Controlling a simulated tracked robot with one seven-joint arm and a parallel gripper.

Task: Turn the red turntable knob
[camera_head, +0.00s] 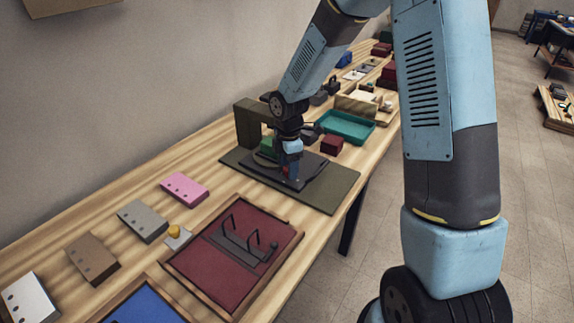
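The turntable is a dark round-edged plate (314,181) on an olive-green base board (338,190), with an olive post and overhanging arm (246,124) at its back left. My gripper (290,182) points straight down over the plate, its tip at or very near the plate. A small bit of red (285,170), probably the knob, shows at the gripper's fingers. The fingers hide most of it. I cannot tell whether they are closed on it or only around it. A green block (268,144) is partly hidden behind my wrist.
A red-lined wooden tray (188,262) with a wire rack lies in front, beside a yellow button (174,230) and pink block (184,188). A teal tray (346,126) and dark red box (332,145) stand behind the turntable. A wall runs along the left.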

